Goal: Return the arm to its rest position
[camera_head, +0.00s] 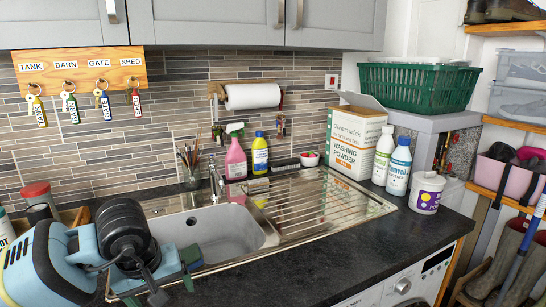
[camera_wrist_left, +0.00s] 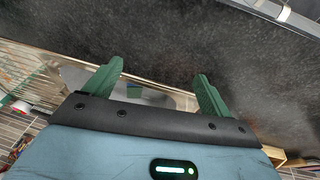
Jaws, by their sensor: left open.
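My left arm (camera_head: 40,265) comes in from the left in the head view, pale blue with black joints. My left gripper (camera_head: 165,282) is over the front left edge of the sink. In the left wrist view its two green fingers (camera_wrist_left: 160,80) are spread apart with nothing held between them. The dark speckled worktop (camera_wrist_left: 170,35) lies beyond the fingertips there. My right gripper is in neither view.
The steel sink (camera_head: 225,232) and its tap (camera_head: 216,180) are close to the gripper. A pink bottle (camera_head: 236,158), a yellow bottle (camera_head: 259,155) and a washing powder box (camera_head: 352,143) stand behind. Key tags (camera_head: 101,104) hang above left. The front right worktop (camera_head: 370,250) is clear.

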